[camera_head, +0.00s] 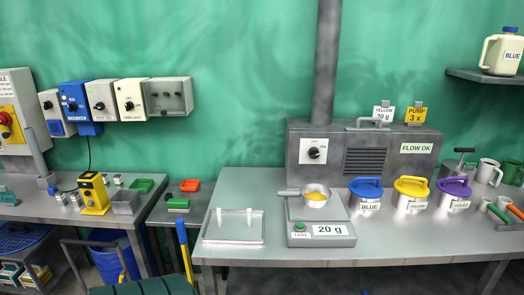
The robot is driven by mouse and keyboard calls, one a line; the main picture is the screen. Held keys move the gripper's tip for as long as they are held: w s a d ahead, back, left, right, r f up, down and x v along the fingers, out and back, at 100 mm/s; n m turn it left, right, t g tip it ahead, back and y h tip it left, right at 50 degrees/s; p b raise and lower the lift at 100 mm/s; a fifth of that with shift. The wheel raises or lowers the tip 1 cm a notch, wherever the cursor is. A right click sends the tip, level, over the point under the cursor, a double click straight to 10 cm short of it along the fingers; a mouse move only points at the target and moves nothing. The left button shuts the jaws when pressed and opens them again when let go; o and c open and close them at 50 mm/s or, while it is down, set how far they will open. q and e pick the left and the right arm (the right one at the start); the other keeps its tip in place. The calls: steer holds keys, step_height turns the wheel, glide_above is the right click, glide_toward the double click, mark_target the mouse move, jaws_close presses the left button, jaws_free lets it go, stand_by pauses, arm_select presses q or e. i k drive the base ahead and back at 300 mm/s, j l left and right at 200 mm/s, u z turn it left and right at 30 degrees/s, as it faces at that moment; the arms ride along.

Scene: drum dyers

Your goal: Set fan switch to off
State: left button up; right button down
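The fan switch (314,153) is a black rotary knob on a white panel, on the left of the grey ventilation unit's front. Small lettering shows above and beside the knob, too small to read with certainty. I cannot tell which mark the knob points to. The grey unit (418,165) stands at the back of the right table, with a dark grille and a "FLOW OK" sign. Nothing blocks the view of the switch. Neither of my grippers is in view.
A tray (233,238) lies left. Other knob boxes (131,99) hang on the left wall.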

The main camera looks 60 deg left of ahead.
mark_target(313, 153)
steer(key=u, duration=1.5)
